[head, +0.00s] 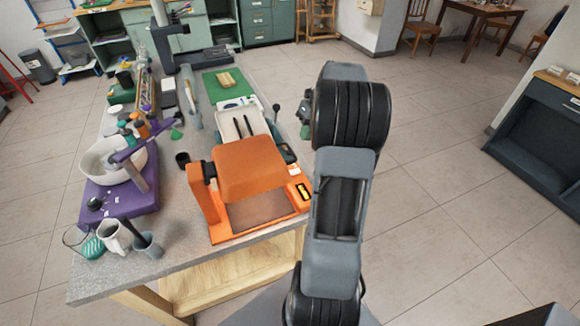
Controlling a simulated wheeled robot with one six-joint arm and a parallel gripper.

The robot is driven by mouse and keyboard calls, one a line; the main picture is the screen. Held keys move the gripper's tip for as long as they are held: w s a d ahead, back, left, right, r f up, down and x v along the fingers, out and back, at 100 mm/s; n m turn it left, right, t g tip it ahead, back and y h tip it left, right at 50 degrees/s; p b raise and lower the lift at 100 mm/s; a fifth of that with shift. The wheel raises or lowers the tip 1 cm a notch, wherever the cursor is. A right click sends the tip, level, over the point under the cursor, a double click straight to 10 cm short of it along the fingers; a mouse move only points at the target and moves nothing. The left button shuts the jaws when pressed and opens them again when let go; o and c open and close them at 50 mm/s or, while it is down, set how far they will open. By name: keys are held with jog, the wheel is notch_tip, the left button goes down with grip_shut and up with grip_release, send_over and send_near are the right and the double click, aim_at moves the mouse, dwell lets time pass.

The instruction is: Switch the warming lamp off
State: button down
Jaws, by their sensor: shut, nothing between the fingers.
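An orange device with a broad hood (250,168) over a flat base stands at the front right of the grey worktop; I take it to be the warming lamp. A small yellow and black panel (299,191) sits at the right of its base, near my arm. I cannot tell whether it is lit or how its switch is set. My arm rises just right of the device, over the table's right edge. My gripper's fingers cannot be made out; the arm's thick upper joint hides what lies behind it.
On the worktop (170,262), a white bowl on a purple stand (120,200) is at left, with cups (115,237) in front. A white tray-like unit (240,125) and green board (226,84) lie behind the device. Floor right of my arm is clear; a dark cabinet (540,150) stands far right.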

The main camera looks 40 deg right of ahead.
aim_at(294, 172)
jog(key=x, duration=1.3)
jog(key=shift+a+f, duration=0.15)
jog(key=shift+f, duration=0.2)
jog(key=shift+a+f+p, duration=0.1)
jog(key=shift+a+p, duration=0.1)
jog(key=shift+p, duration=0.25)
jog(key=shift+f, duration=0.15)
jog(key=shift+d, duration=0.15)
jog(key=shift+s+d+r+p, duration=0.1)
jog(key=shift+d+p, duration=0.1)
jog(key=shift+d, duration=0.1)
jog(key=shift+s+d+r+p, duration=0.1)
jog(key=shift+d+r+p, duration=0.1)
jog(key=shift+d, duration=0.15)
